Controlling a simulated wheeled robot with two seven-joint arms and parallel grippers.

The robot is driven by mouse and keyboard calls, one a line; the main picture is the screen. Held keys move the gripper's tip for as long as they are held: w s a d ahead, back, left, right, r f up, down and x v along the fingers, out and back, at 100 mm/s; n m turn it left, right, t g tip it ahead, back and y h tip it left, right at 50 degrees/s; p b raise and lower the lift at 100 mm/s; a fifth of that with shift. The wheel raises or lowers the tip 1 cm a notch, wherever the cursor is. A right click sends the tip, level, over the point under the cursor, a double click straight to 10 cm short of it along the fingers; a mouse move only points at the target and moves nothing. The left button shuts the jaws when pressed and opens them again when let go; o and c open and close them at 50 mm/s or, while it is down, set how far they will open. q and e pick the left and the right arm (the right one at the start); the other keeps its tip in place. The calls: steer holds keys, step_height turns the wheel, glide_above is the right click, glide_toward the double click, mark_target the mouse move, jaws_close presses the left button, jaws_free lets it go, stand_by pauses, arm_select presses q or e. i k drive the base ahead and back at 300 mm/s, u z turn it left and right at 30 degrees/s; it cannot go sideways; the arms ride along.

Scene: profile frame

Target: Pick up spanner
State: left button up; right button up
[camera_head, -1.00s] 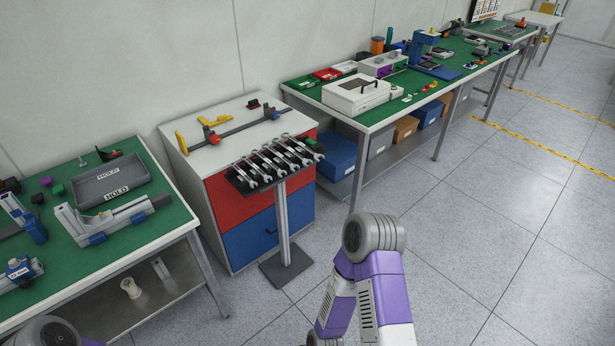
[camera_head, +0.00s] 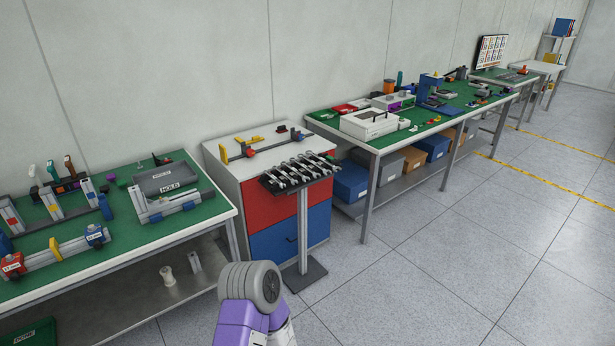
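Several silver spanners (camera_head: 300,170) lie side by side on a black rack (camera_head: 268,184) on top of a grey post stand (camera_head: 303,235). The stand is in front of a white-topped cabinet with red and blue drawers. Which spanner is meant, I cannot tell. One of my purple and grey arms shows at the bottom centre, below and to the left of the stand, apart from it. Neither gripper is in view.
A green bench (camera_head: 150,238) with a grey HOLD tray (camera_head: 168,182) and clamp fixtures is at left. The cabinet (camera_head: 268,205) is behind the stand. A long green bench (camera_head: 408,137) runs right, with bins beneath. Floor (camera_head: 430,265) at right is clear.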

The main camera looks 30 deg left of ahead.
mark_target(284, 174)
steer(key=i, duration=1.65)
steer(key=u, duration=1.25)
steer(key=i, duration=1)
steer(key=u, duration=1.1)
